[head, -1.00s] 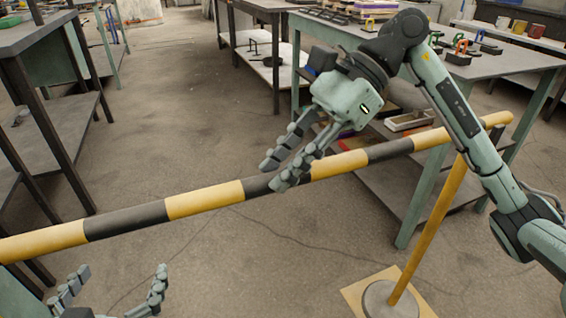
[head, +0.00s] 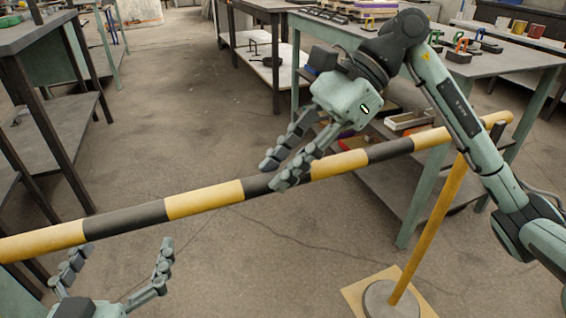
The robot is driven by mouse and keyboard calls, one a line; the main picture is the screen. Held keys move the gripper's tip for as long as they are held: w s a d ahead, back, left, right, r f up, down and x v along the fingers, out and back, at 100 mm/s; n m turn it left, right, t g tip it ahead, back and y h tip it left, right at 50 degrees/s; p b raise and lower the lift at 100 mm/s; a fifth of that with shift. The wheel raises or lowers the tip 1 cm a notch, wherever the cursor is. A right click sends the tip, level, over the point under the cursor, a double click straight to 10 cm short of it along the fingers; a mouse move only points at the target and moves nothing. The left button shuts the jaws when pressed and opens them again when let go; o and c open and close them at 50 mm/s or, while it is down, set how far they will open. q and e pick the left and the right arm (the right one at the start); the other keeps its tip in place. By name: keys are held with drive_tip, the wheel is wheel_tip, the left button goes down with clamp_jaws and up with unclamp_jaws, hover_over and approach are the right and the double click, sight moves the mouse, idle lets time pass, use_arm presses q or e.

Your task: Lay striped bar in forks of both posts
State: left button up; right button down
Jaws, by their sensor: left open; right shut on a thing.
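The yellow-and-black striped bar (head: 205,199) runs from the left edge up to the right side, its right end higher in the picture. My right gripper (head: 275,173) is shut on the bar near a black band, with fingers on both sides of it. My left gripper (head: 126,245) is open and empty, fingers pointing up, just below the bar's left part in the picture. One yellow post (head: 436,222) stands at right on a round grey foot. Its top is near the bar's right end, partly hidden by my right arm, so I cannot tell whether the bar rests in its fork. The other post is not visible.
A yellow square plate (head: 354,296) lies under the post's foot. A green-legged workbench (head: 510,68) with tools and a lower shelf stands behind the bar at right. A dark workbench (head: 30,36) stands at left. The concrete floor between is clear.

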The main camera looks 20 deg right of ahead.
drive_tip(key=shift+f, duration=0.15)
drive_tip(key=c, duration=1.2)
unclamp_jaws()
drive_tip(key=v, duration=1.2)
